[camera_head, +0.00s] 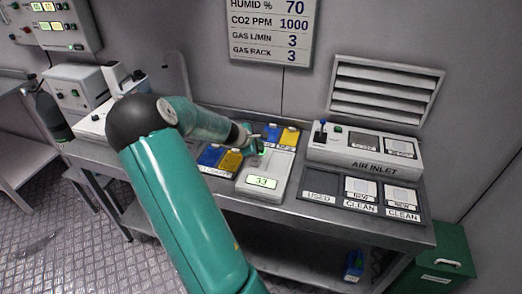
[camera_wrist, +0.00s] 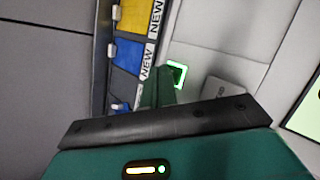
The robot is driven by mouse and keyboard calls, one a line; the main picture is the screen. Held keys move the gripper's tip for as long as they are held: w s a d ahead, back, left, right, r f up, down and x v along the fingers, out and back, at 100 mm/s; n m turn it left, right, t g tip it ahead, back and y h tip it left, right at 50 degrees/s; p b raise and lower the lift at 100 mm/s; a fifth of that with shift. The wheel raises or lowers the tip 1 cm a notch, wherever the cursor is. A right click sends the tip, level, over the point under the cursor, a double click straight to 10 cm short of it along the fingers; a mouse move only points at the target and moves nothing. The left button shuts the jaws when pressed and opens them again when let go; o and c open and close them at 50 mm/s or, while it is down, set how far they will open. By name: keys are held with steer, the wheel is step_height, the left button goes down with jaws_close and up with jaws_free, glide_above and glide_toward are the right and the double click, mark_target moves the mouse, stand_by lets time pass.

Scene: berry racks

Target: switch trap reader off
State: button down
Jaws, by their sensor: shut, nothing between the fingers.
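The trap reader seems to be the pale box (camera_head: 264,178) with a lit display that looks like 33, on the bench in the head view; I see no label naming it. My gripper (camera_head: 257,149) is shut and empty over its back left part. In the wrist view, the gripper's teal fingers (camera_wrist: 164,86) are beside a green-lit square button (camera_wrist: 180,70) on the box's pale top (camera_wrist: 215,58). The fingers partly cover the button. I cannot tell whether they touch it. The display's edge (camera_wrist: 304,112) shows at the right.
Blue and yellow cards lie left of the box in a rack (camera_head: 218,172) and behind it; some show in the wrist view (camera_wrist: 128,52), marked NEW. White instruments (camera_head: 75,88) stand left.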

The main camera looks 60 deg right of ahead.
steer(key=shift+f, duration=0.5)
stand_by(0.7)
steer(key=shift+r, duration=0.95)
steer(key=shift+r, duration=2.5)
